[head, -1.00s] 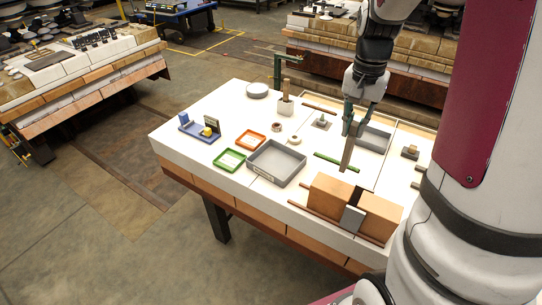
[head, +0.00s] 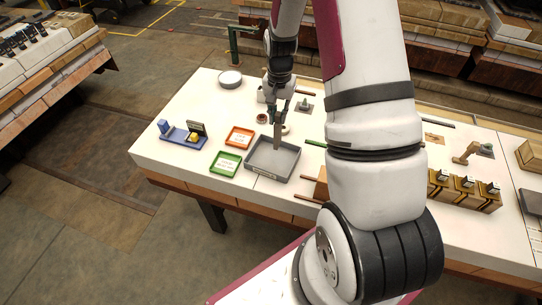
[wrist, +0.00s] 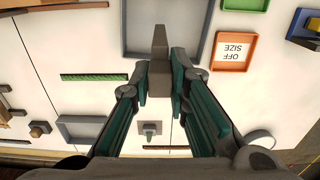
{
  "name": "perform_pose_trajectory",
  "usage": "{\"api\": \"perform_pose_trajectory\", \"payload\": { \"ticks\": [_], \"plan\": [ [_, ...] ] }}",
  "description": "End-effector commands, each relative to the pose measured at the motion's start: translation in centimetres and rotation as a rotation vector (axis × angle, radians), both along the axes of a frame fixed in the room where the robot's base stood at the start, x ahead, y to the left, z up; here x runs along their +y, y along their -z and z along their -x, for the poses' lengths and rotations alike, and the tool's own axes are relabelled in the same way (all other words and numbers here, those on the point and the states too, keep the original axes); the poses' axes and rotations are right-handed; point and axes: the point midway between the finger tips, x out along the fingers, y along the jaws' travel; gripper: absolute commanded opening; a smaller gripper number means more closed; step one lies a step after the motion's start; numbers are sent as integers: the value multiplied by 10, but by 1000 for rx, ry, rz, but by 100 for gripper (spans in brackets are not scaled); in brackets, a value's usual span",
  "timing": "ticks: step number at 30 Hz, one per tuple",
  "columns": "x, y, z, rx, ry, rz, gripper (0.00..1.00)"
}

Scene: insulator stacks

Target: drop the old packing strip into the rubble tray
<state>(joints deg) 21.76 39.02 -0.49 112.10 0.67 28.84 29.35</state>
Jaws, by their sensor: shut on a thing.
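My gripper (head: 279,113) is shut on a grey-brown strip (head: 278,136), which hangs down nearly upright from the fingertips. In the wrist view the strip (wrist: 160,45) sticks out between the closed green-sided fingers (wrist: 160,80). The grey tray with a label on its front wall (head: 266,174) is on the white table; the label is too small to read. The strip's lower end appears over this tray in the head view. In the wrist view the strip's tip overlaps the tray's near rim (wrist: 136,58). Its height above the tray floor is unclear.
An orange tray (head: 239,137) and a green tray (head: 225,163) stand left of the grey tray. A green strip (wrist: 94,77) and a smaller grey tray (wrist: 80,128) lie to the other side. Rings and a brown block (head: 321,186) are close by.

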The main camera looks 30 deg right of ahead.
Motion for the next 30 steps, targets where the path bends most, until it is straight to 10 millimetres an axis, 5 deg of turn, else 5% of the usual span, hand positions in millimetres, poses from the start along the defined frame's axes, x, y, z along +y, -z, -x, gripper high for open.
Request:
{"api": "perform_pose_trajectory", "payload": {
  "ticks": [12, 24, 25, 27, 30],
  "plan": [
    [0, 44, -1, 2, -1, -1, 0],
    [0, 49, 0, 0, -1, 0, 0],
    [0, 49, 0, 0, -1, 0, 18],
    [0, 49, 0, 0, -1, 0, 34],
    [0, 49, 0, 0, -1, 0, 39]
  ]
}}
